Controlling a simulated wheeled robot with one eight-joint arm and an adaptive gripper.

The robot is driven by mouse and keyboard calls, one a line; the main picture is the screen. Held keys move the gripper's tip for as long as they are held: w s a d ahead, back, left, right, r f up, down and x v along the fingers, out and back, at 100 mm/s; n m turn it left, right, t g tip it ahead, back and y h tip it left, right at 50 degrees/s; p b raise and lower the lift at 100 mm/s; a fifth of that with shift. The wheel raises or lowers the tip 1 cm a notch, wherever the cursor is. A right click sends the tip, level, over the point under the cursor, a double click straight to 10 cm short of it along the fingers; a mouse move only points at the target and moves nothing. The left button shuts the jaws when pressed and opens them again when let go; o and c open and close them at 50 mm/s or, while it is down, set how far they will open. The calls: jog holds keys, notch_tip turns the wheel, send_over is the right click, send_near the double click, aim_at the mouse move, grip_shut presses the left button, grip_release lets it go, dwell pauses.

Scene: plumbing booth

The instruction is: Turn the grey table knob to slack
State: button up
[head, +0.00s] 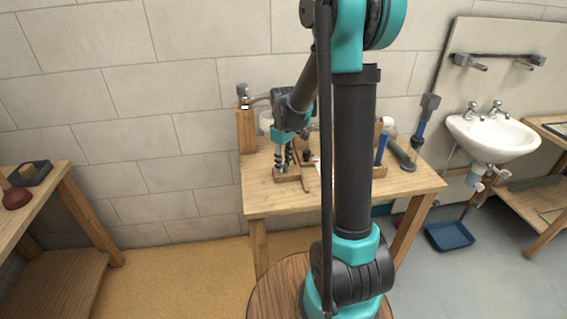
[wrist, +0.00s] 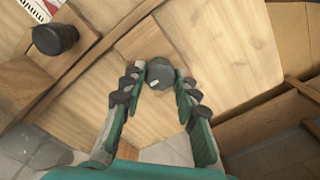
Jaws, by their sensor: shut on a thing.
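The grey table knob (wrist: 160,72) shows in the wrist view as a round dark grey piece with a small pale mark on its face. It sits on a light wooden surface. My gripper (wrist: 161,80) has one finger on each side of the knob and is shut on it. In the head view my gripper (head: 281,166) points down at the wooden table (head: 310,202), over a small wooden block near its left part. The knob itself is hard to make out there behind the fingers.
A black knob (wrist: 55,39) stands near the grey one, by a printed paper. A blue-handled tool (head: 382,149) and a grey pipe (head: 401,152) are on the table's right. A wooden post (head: 246,131) stands at the back left. The table's front is clear.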

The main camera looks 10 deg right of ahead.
aim_at(284, 165)
jog(key=shift+n, duration=0.5)
jog(key=o, duration=1.2)
jog(key=shift+c, duration=0.2)
notch_tip(284, 165, up, 12)
jog(key=s+d+f+m+t, duration=0.2)
jog(key=s+f+m, duration=0.2)
jog(key=s, duration=0.6)
jog(key=s+d+f+m+t, duration=0.2)
jog(key=s+f+m, duration=0.3)
jog(key=s+f, duration=0.3)
jog(key=s, duration=0.3)
jog(key=shift+s+d+f, duration=0.2)
jog(key=shift+s, duration=0.05)
